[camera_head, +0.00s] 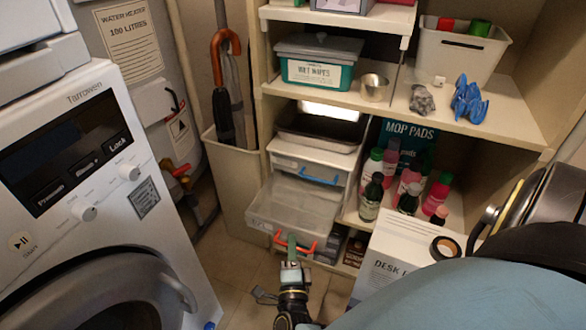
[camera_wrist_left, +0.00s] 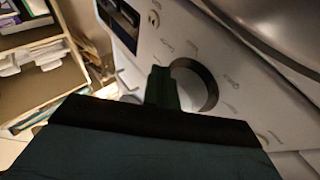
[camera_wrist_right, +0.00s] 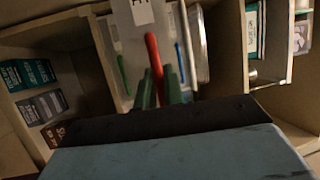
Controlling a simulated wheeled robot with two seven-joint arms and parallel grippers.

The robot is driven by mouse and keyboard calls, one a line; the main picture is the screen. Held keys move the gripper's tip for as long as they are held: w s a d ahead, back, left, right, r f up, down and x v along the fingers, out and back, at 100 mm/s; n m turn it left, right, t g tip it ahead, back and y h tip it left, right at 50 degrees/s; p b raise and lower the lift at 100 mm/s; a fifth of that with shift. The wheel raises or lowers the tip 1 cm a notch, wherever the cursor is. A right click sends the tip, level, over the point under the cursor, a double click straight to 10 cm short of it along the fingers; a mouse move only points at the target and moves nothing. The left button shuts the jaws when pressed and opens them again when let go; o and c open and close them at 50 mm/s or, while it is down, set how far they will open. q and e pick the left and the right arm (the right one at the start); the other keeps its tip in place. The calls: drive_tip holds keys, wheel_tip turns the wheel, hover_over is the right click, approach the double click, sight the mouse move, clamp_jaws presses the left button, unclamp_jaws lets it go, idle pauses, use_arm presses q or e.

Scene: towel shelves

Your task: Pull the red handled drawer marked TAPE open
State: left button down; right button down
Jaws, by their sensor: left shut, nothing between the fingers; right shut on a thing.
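The red-handled drawer (camera_head: 292,203) is a clear, shallow box low in the shelf unit. It sticks out toward me, and its inside shows from above. Its red handle (camera_head: 297,246) is at the front, and my right gripper (camera_head: 291,243) is shut on it. In the right wrist view the red handle (camera_wrist_right: 154,53) runs down to the green fingertips (camera_wrist_right: 160,86). A white label (camera_wrist_right: 141,11) there shows only part of its lettering, with an E. My left gripper (camera_wrist_left: 163,85) is shut and empty in front of the washing machine, outside the head view.
A blue-handled drawer (camera_head: 310,163) sits above. The washing machine (camera_head: 95,170) stands left. Several bottles (camera_head: 371,198) stand on the shelf to the right. A white box (camera_head: 388,262) with a tape roll (camera_head: 445,248) is at the right front. Some tiled floor is clear.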

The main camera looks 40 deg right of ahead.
use_arm(q)
drive_tip(key=shift+w+f, duration=0.1)
drive_tip(key=shift+f, duration=0.15)
use_arm(e)
drive_tip(key=shift+s+a, duration=0.25)
drive_tip(key=shift+a, duration=0.25)
drive_tip(key=shift+s+a, duration=0.25)
drive_tip(key=shift+a, duration=0.25)
drive_tip(key=c, duration=1.5)
unclamp_jaws()
